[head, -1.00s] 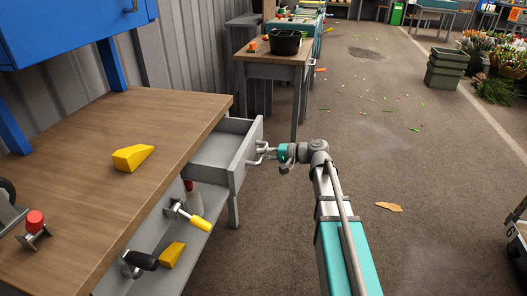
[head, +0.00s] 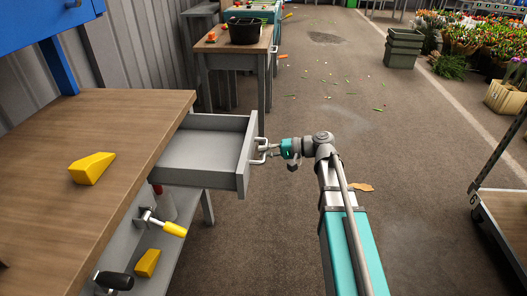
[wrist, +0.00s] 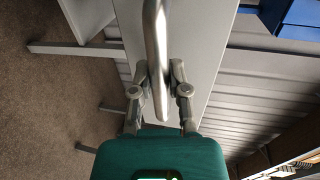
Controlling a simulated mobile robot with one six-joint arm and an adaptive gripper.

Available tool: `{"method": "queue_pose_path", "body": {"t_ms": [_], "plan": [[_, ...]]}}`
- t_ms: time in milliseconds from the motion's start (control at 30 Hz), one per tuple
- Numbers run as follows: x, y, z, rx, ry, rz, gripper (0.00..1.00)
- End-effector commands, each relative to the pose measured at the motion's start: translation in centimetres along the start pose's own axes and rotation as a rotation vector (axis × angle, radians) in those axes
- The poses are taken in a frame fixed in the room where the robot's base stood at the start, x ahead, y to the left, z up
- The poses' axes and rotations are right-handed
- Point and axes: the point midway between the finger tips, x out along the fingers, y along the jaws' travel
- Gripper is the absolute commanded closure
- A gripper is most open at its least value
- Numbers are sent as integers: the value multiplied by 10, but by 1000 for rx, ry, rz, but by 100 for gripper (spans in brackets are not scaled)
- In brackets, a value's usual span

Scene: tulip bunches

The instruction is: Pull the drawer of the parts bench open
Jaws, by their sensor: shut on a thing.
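The parts bench (head: 120,130) with its wooden top stands at the left in the head view. Its grey drawer (head: 205,150) sticks well out to the right, and its inside looks empty. The bar handle (head: 262,149) is on the drawer's front. My gripper (head: 272,147) is shut on this handle. In the wrist view the handle (wrist: 155,45) runs down between the two fingers of my gripper (wrist: 160,85), with the pale drawer front (wrist: 205,45) behind it.
A yellow wedge (head: 91,168) lies on the bench top. Clamps and another wedge (head: 147,263) are on the shelf below. A second table (head: 235,45) with a black tub stands beyond the drawer. A cart (head: 505,215) is at the right. The floor between is mostly clear.

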Motion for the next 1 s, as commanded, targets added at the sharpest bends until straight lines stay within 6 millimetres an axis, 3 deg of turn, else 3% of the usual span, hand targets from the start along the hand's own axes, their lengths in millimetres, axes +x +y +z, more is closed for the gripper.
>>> {"method": "queue_pose_path", "body": {"t_ms": [267, 300, 467, 500, 1000], "plan": [[6, -1, 0, -2, -6, 1, 100], [7, -1, 0, -2, -7, 1, 75], [8, -2, 0, -3, -8, 0, 45], [8, -2, 0, -3, -9, 0, 43], [9, -2, 1, -3, -10, -1, 43]]}}
